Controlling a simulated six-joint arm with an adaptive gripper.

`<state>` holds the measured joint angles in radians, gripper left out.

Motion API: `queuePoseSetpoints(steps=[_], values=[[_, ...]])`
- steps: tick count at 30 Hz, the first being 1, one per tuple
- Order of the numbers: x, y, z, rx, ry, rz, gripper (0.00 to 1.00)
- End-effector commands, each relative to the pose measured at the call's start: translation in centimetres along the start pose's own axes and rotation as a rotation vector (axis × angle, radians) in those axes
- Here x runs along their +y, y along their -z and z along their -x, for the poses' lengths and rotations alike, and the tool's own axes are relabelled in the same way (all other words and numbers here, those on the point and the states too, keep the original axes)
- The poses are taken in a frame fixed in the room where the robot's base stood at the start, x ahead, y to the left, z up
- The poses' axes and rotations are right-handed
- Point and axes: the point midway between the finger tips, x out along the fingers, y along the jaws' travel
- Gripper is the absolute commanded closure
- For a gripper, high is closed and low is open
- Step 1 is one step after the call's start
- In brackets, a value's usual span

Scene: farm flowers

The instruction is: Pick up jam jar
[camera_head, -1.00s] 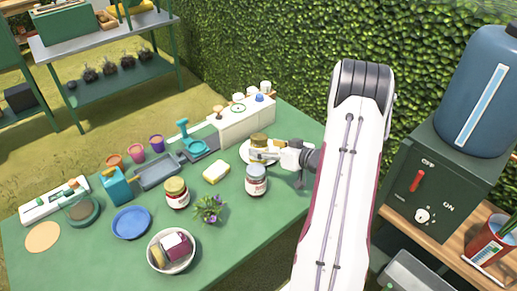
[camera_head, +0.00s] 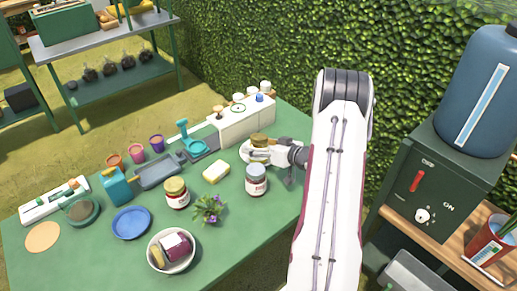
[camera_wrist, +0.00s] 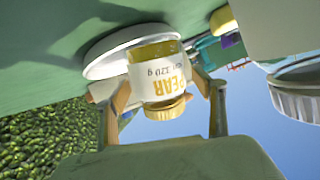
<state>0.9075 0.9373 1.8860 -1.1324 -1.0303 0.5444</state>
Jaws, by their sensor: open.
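A jar with a gold lid (camera_head: 259,139) stands on a white plate (camera_head: 245,154) at the far right part of the green table. My gripper (camera_wrist: 162,92) is open, with a finger on each side of the pear jar; contact cannot be told. In the head view my gripper (camera_head: 263,153) hides the jar's lower part. A grey-lidded jar (camera_head: 256,181) and a yellow-lidded jar with red contents (camera_head: 177,194) stand nearer.
A white box unit (camera_head: 240,122) stands behind the plate. The grey-lidded jar is close to my gripper.

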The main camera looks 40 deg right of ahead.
Motion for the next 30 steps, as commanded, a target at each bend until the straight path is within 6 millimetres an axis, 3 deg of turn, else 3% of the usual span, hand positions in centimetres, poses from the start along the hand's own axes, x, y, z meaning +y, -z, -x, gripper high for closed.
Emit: queuePoseSetpoints(steps=[16,24,30], values=[[-0.02,0.01,-0.20,0.000,0.000,0.000,0.31],[-0.01,0.15,-0.19,0.003,0.000,0.001,0.94],[-0.02,0.15,-0.18,0.003,0.000,0.001,0.94]])
